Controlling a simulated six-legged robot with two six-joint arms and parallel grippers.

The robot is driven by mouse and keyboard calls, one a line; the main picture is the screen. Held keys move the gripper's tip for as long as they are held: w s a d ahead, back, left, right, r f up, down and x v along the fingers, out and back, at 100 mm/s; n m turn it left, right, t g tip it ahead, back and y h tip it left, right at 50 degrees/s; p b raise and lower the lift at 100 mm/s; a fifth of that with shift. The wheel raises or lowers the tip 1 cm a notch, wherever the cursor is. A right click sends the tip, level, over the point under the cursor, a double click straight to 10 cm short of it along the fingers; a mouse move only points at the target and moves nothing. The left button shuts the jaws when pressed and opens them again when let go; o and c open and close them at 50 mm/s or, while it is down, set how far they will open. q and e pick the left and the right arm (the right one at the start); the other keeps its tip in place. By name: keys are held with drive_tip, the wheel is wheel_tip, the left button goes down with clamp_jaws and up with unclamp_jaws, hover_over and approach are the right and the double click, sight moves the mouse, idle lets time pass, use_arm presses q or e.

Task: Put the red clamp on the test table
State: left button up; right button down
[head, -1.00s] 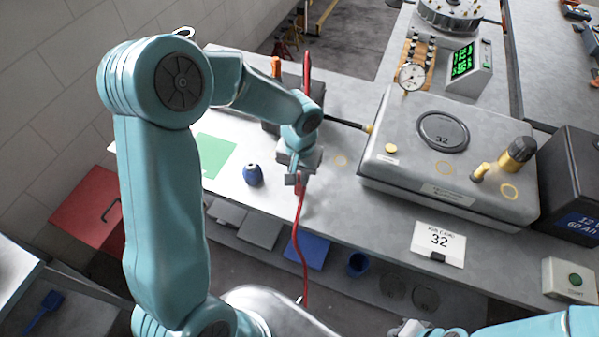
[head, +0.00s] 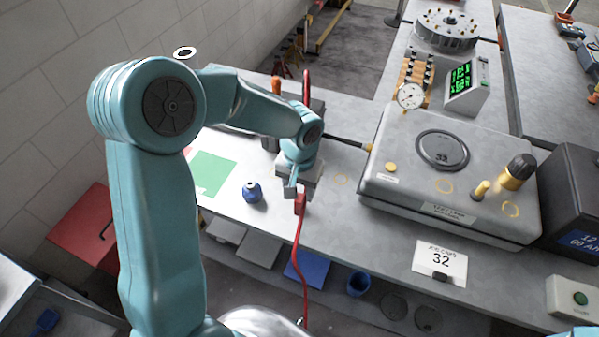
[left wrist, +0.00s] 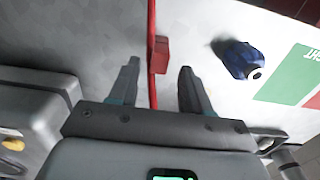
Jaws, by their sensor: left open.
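The red clamp (head: 300,203) is a small red block by the front edge of the grey test table (head: 335,205). A red cable (head: 297,262) hangs from it over the edge. My left gripper (head: 295,190) is open right at the clamp. In the left wrist view the clamp (left wrist: 160,54) lies at the gap between the open fingertips (left wrist: 160,70), apart from both, and the cable runs between the fingers. I cannot tell whether the clamp touches the table. My right gripper is out of view.
A large grey case (head: 450,205) and a card marked 32 (head: 440,262) are to the right. A blue cup (head: 358,284) sits below the table edge.

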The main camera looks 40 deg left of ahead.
sight(299, 198)
use_arm(q)
wheel_tip(299, 198, up, 10)
drive_tip(key=shift+b, duration=0.4)
drive_tip(key=shift+s, duration=0.15)
